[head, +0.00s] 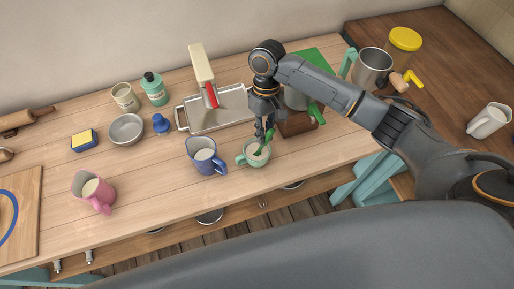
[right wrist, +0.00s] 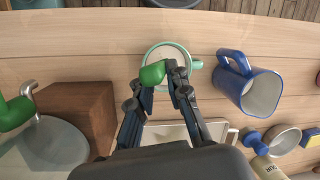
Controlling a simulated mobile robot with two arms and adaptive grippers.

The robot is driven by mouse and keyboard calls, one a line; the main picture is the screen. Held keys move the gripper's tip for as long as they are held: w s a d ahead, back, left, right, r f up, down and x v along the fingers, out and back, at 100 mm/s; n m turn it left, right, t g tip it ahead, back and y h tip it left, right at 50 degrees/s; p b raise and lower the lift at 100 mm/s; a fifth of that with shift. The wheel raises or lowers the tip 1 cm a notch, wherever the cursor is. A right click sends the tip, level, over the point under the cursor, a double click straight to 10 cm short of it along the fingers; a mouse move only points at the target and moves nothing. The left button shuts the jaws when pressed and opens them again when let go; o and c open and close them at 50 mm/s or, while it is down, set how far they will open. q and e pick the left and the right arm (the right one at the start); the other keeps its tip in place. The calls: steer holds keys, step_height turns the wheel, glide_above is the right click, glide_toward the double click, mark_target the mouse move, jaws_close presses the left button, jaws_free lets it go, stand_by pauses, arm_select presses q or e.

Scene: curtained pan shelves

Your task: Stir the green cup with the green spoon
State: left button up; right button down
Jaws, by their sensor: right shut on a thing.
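The green cup (head: 252,159) is a small pale green mug with a handle, standing upright near the front edge of the table, with whitish contents. It also shows in the right wrist view (right wrist: 188,57), below my gripper. My right gripper (head: 265,134) is above the cup, shut on the green spoon (head: 266,143). The spoon's green end (right wrist: 153,73) sticks out beside the fingertips in the right wrist view. The spoon is tilted and reaches over the cup's opening; its lower end is hidden. My left gripper is not in view.
A blue mug (head: 206,157) stands close left of the green cup. A brown block (head: 299,126) is close on the right, with a metal tray (head: 228,112) behind. A pink mug (head: 92,192) is at left. The table between the pink and blue mugs is clear.

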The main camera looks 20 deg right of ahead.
steer(key=shift+a, duration=0.15)
step_height(320, 180, up, 9)
steer(key=shift+w, duration=0.25)
stand_by(1.8)
